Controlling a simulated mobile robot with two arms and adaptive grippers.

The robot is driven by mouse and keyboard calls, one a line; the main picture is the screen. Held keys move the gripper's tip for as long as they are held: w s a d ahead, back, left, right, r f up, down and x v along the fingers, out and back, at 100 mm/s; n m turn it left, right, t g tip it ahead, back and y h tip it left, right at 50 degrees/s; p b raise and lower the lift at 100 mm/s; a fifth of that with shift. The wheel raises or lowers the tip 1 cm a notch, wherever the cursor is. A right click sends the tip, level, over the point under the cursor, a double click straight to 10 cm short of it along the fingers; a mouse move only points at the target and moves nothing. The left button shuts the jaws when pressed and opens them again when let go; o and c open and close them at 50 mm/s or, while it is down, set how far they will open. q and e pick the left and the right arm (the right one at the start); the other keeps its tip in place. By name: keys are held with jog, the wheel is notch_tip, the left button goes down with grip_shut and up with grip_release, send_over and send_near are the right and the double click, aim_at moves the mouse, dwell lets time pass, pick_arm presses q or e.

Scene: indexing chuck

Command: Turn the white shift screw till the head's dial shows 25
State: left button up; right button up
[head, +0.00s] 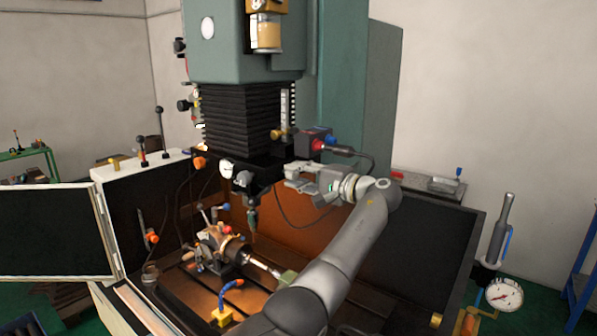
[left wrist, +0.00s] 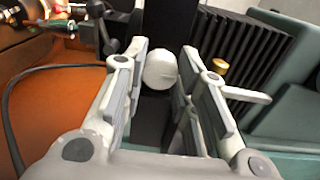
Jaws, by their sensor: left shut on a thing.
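The white shift screw (left wrist: 160,70) shows in the left wrist view as a rounded white knob between my left gripper's fingers (left wrist: 163,62). The fingers are closed in on it from both sides. In the head view my left gripper (head: 291,177) is at the right side of the black boring head (head: 257,172), below the bellows, and the screw is hard to make out there. The head's round white dial (head: 227,169) faces forward on the left of the head. Its reading is too small to tell. My right gripper is not in view.
Below the head, a chuck fixture (head: 228,247) with several levers stands on the machine table. A cable hangs behind my gripper. A red-and-blue box (head: 318,141) sits just above it. A large gauge (head: 504,294) is at the right.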

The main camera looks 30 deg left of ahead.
pick_arm(q)
jog(key=shift+r+m, duration=0.1)
jog(key=shift+m, duration=0.5)
jog(key=shift+p, duration=0.3)
jog(key=o, duration=1.1)
jog(key=shift+w, duration=0.15)
jog(key=shift+c, duration=0.2)
jog(key=s+d, duration=0.1)
jog(key=d, duration=1.1)
